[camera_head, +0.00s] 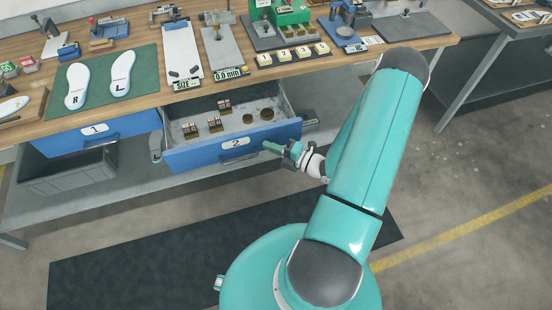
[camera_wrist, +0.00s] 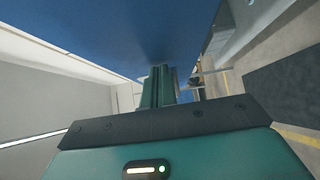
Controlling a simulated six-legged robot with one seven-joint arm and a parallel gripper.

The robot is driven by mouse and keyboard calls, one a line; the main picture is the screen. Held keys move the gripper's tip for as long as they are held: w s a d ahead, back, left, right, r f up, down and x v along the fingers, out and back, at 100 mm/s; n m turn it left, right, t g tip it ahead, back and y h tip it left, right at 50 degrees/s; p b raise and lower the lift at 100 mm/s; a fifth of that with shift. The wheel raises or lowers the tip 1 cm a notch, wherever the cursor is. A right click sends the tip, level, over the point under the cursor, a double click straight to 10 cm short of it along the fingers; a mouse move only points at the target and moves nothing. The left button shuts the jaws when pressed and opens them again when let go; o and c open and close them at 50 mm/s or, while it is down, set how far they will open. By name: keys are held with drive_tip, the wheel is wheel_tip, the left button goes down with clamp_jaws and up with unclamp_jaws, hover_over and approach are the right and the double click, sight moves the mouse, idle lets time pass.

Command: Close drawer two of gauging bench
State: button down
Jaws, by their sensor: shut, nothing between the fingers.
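Drawer two (camera_head: 232,150) of the gauging bench (camera_head: 140,90) is blue, has a white "2" label and stands pulled out. Small dark blocks with pale tops and several round brass-coloured pieces lie in it. A dark handle runs along its front, below the label. My gripper (camera_head: 272,148) is at the right part of the drawer front, its fingers shut and pointing left at the blue panel. In the wrist view the shut green fingers (camera_wrist: 158,86) reach up to a blue surface (camera_wrist: 130,30), which fills the top. I cannot tell whether they touch it.
Drawer one (camera_head: 95,132) on the left looks shut. A grey crate (camera_head: 68,170) is on the shelf below it. The benchtop carries insoles, gauges and a green machine (camera_head: 288,14). A dark mat (camera_head: 130,262) lies on the floor in front.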

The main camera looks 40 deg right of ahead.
sight(253, 109)
drive_tip(key=w+d, duration=0.2)
drive_tip(key=w, duration=0.4)
drive_tip(key=w+d, duration=0.2)
drive_tip(key=w, duration=0.5)
drive_tip(key=w+d, duration=0.2)
drive_tip(key=w, duration=0.4)
drive_tip(key=shift+w+d, duration=0.15)
drive_tip(key=shift+w, duration=0.05)
drive_tip(key=shift+w+d+r, duration=0.1)
drive_tip(key=shift+w+d, duration=0.15)
drive_tip(key=shift+w, duration=0.7)
drive_tip(key=shift+a, duration=0.1)
